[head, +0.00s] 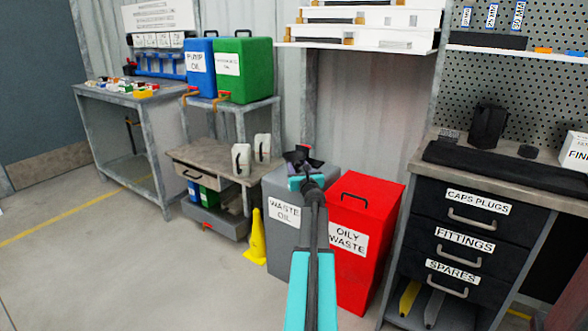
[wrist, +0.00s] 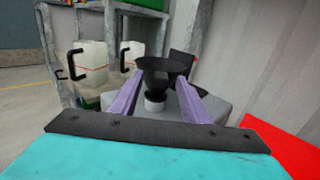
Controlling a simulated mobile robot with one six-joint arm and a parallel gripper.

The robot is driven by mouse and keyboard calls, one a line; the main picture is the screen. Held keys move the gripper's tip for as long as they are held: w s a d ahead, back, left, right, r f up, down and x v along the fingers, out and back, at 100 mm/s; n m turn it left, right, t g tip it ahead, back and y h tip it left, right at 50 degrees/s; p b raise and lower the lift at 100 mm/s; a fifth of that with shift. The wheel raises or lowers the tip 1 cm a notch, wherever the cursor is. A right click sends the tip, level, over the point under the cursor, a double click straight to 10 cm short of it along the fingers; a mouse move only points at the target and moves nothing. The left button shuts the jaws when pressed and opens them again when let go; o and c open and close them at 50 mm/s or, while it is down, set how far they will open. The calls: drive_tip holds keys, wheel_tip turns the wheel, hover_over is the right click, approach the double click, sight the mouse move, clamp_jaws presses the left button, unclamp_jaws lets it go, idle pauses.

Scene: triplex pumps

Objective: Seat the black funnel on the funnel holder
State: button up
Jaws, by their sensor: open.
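The black funnel (wrist: 163,70) is in the wrist view, wide mouth up and upright, between the two purple fingers of my gripper (wrist: 157,82). The fingers are spread, with a gap on each side of it. A dark upright plate (wrist: 183,63) stands right behind the funnel. I cannot tell which part is the funnel holder.
The grey waste oil bin (head: 285,245) stands beside the red oily waste bin (head: 362,255). A low cart (head: 215,172) with two white jugs (head: 240,157) is to the left. Floor at the left front is clear.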

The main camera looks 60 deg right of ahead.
drive_tip(key=shift+w+d, duration=0.25)
drive_tip(key=shift+d, duration=0.05)
drive_tip(key=shift+c, duration=0.4)
clamp_jaws()
